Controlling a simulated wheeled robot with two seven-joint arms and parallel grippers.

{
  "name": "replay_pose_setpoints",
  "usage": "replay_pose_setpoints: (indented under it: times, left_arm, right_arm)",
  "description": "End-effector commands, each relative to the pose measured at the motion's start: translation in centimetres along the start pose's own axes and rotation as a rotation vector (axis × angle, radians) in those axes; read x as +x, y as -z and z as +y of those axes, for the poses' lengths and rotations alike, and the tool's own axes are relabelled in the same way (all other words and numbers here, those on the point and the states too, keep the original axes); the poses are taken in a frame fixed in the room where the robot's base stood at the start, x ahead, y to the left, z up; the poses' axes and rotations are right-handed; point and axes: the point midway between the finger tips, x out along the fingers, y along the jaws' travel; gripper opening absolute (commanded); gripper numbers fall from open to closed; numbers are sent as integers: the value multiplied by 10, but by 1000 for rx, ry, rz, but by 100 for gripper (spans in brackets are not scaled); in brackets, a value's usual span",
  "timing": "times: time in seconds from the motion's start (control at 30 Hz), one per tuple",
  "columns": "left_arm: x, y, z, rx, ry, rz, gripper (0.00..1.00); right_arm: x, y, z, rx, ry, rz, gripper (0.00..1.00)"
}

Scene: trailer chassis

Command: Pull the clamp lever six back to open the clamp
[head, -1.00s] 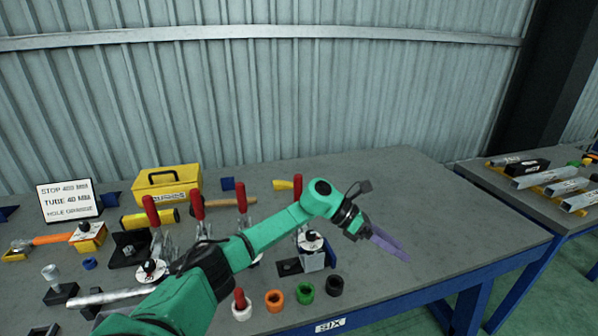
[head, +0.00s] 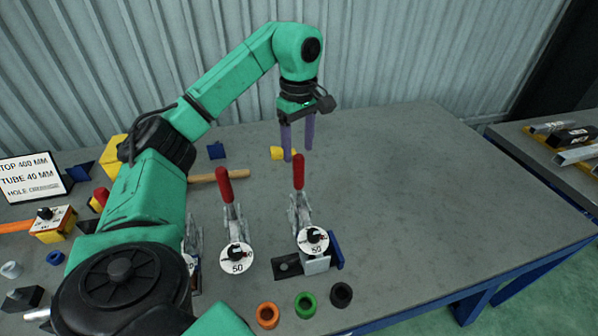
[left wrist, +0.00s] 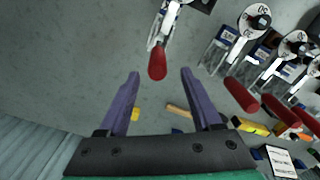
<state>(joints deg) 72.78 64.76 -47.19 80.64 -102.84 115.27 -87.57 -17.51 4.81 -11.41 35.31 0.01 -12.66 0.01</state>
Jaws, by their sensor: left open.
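The rightmost toggle clamp (head: 302,215) on the bench has a red-handled lever (head: 299,172) standing upright. Its dial (head: 313,240) reads 50. My left gripper (head: 297,154) points down with its purple fingers open, at the top of this red handle. In the left wrist view the red handle (left wrist: 157,65) lies just beyond the open fingertips (left wrist: 160,75), roughly centred between them, with nothing held. Contact with the handle cannot be told. My right gripper is not in view.
Another clamp (head: 230,225) with a red lever stands close to the left. Orange (head: 267,315), green (head: 305,305) and black (head: 341,294) rings lie in front. A wooden-handled tool (head: 215,177) and a yellow piece (head: 284,153) lie behind. The bench's right side is clear.

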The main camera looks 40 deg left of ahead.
Motion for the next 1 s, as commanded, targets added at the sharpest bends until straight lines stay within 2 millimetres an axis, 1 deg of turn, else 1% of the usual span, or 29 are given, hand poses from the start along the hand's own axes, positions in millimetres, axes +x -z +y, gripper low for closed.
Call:
replay_pose_setpoints:
  times: [0.03, 0.1, 0.13, 0.2, 0.3, 0.43, 0.67, 0.7, 0.77, 0.8, 0.83, 1.0]
  left_arm:
    - [21, 0, -1, 0, 6, -1, 66]
    - [39, 0, -1, 1, 6, -2, 66]
    - [42, 0, -1, 0, 5, -1, 66]
    - [58, 0, -1, -1, 6, -1, 66]
    - [75, 0, 0, 0, 2, -2, 66]
    - [86, -1, 0, 0, 0, -2, 66]
    - [87, -1, 0, 0, -1, -2, 66]
    - [87, -1, 0, 0, -1, -2, 50]
    - [87, -1, 0, 0, -1, -3, 28]
    - [87, -1, 0, 0, -1, -3, 12]
    - [87, -1, 0, 0, -1, -3, 1]
    - [87, -1, 0, 0, -1, -3, 0]
  right_arm:
    - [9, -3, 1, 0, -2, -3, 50]
    - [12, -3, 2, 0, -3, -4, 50]
    - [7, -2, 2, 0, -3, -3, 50]
    - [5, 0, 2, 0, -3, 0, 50]
    - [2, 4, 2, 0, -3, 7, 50]
    - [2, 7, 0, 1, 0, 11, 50]
    - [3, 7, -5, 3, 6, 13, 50]
    - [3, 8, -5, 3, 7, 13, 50]
    - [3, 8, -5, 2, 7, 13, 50]
    - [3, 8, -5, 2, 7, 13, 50]
    - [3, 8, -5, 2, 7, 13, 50]
    - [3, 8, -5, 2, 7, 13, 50]
